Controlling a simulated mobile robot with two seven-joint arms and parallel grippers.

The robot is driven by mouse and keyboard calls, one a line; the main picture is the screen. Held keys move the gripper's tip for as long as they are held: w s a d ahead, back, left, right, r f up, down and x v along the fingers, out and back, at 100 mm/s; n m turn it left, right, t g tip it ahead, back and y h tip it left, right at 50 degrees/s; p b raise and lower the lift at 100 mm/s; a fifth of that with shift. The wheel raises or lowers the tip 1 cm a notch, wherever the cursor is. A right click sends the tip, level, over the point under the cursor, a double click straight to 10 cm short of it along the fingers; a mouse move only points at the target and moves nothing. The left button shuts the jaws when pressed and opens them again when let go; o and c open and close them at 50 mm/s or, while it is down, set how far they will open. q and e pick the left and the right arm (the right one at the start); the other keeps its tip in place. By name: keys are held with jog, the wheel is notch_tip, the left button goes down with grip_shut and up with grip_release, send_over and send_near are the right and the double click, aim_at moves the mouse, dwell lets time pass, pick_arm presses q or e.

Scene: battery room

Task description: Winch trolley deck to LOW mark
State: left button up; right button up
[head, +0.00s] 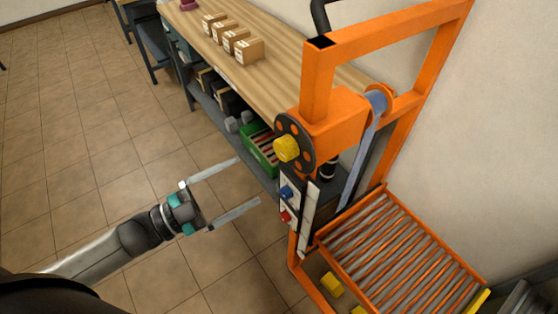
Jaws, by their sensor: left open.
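The orange winch trolley (333,87) stands at the right. Its winch wheel (306,137) is a dark disc with orange spots and a yellow knob (287,149) on its near left side. A grey-blue strap (361,165) runs down from a pulley toward the roller deck (400,254), which sits low in the frame. A white plate (292,181) with a blue and a red marker is on the post below the wheel; I cannot read its lettering. My left gripper (249,181) is open and empty, left of the post and lower in the picture than the knob. My right gripper is out of view.
A wooden workbench (274,82) behind the trolley holds several small cardboard boxes (249,51). Its lower shelf carries a green crate (262,150). Yellow blocks (332,284) show at the trolley's base. The tiled floor (90,130) at left is clear.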

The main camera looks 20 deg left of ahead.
aim_at(280, 153)
pick_arm(q)
jog(key=w+d+m+b, duration=0.2)
jog(key=w+m, duration=0.2)
jog(key=m, duration=0.2)
jog(key=w+d+m+y+b, duration=0.1)
jog(key=w+d+m+b, duration=0.1)
jog(key=w+m, duration=0.2)
jog(key=w+d+f+m+y+b, duration=0.1)
jog(key=w+m, duration=0.3)
jog(key=m, duration=0.5)
jog(key=shift+d+f+m+b, duration=0.1)
jog(key=shift+d+m+b, duration=0.2)
jog(key=shift+d+b, duration=0.2)
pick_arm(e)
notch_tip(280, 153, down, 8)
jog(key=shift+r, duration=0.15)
pick_arm(q)
jog(key=c, duration=1.4)
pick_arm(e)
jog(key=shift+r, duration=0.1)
